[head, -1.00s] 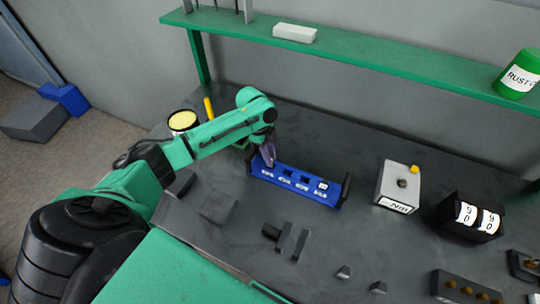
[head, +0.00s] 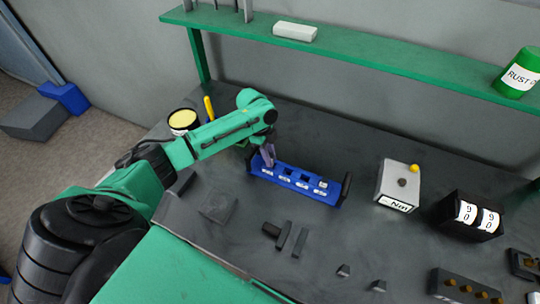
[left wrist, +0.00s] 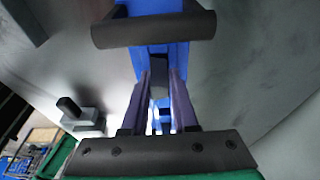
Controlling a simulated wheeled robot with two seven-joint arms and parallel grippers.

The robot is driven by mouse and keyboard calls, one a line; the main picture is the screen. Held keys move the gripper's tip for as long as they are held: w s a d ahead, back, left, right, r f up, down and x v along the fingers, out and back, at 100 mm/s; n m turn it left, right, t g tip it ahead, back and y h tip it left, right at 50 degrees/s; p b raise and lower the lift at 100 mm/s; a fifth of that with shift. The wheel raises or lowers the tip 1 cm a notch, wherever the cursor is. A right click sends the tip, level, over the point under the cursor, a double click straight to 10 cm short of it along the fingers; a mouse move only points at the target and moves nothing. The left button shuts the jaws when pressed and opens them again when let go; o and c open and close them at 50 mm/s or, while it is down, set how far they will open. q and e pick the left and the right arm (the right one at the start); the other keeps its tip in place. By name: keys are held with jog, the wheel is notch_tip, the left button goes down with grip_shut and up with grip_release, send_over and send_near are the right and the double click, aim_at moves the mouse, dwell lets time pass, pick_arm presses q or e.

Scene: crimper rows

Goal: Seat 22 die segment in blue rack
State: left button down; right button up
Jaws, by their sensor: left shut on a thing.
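The blue rack (head: 297,187) stands on the dark bench with black end handles, a row of dark slots and small white labels too small to read. It also shows in the left wrist view (left wrist: 160,62), running away from the black handle. My left gripper (head: 268,158) is at the rack's left end, pointing down. Its purple fingers (left wrist: 162,98) are shut on a small grey piece (left wrist: 158,91), which I take for the die segment. Its number is not visible, and the fingers hide its lower part. I cannot tell whether it is inside a slot. My right gripper is not in view.
Grey bars (head: 300,243) lie in front of the rack. To the right are a light grey box with a yellow knob (head: 399,186) and a black counter box (head: 471,217). A yellow-topped tin (head: 183,121) stands behind my arm. A green shelf (head: 380,62) runs along the back.

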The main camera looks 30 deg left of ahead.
pick_arm(q)
jog(key=shift+b+x, duration=0.45)
jog(key=shift+x, duration=0.35)
jog(key=c, duration=0.6)
grip_release()
jog(key=shift+a, duration=0.15)
jog(key=shift+r, duration=0.1)
